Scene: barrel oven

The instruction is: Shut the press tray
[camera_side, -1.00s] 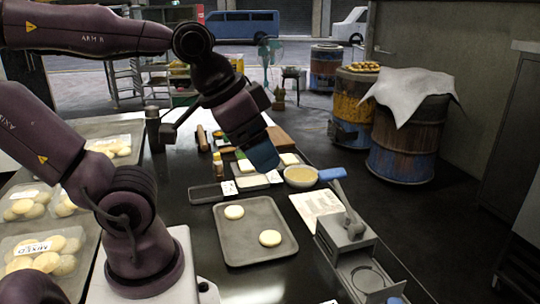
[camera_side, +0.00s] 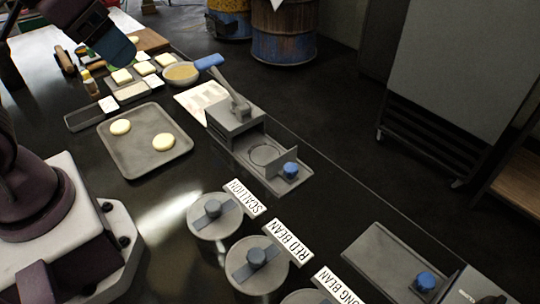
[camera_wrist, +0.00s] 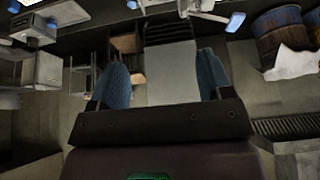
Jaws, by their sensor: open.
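The press (camera_side: 235,118) is a grey box with a blue-ended lever raised towards the upper left, on the dark table in the side view. Its flat grey tray (camera_side: 262,155) sticks out towards the lower right, with a round ring mark and a blue knob (camera_side: 290,170) at its outer end. My gripper (camera_side: 112,42) is at the upper left of the side view, above the table and well apart from the press tray. In the wrist view my gripper (camera_wrist: 160,78) shows two blue fingers spread apart with nothing between them.
A baking tray (camera_side: 120,172) with two pale dough rounds lies left of the press. A bowl (camera_side: 181,74) and a paper sheet (camera_side: 200,98) are behind it. Lidded pots (camera_side: 214,212) with name cards stand in front. Another flat grey tray (camera_side: 385,255) with a blue knob is at lower right.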

